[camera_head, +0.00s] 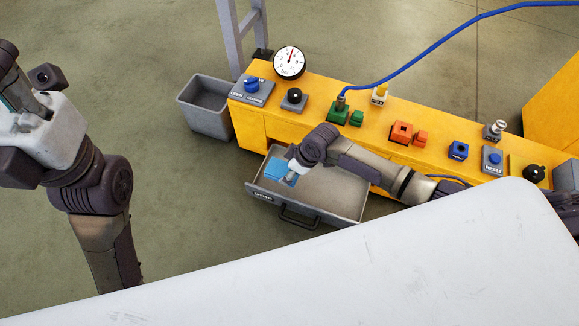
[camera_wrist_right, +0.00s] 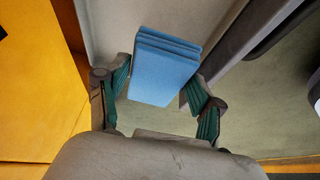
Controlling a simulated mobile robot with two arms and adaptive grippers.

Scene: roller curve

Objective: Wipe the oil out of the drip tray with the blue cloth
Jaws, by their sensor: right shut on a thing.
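The drip tray (camera_head: 330,192) is a grey drawer with a black front handle, pulled out from the yellow machine. My right gripper (camera_head: 293,172) is over the left end of the tray, shut on the folded blue cloth (camera_head: 276,168). In the right wrist view the blue cloth (camera_wrist_right: 165,65) sits between the two fingers of the right gripper. I cannot tell whether the cloth touches the tray floor. No distinct oil shows on the visible tray floor. My left gripper (camera_head: 14,92) is at the far left, partly cut off, with its fingers unclear.
The yellow machine (camera_head: 330,125) carries a pressure gauge (camera_head: 289,63), several buttons and coloured fittings, and a blue hose (camera_head: 430,50). A grey bin (camera_head: 206,105) stands left of it. A white surface (camera_head: 330,270) fills the foreground. The floor left of the tray is clear.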

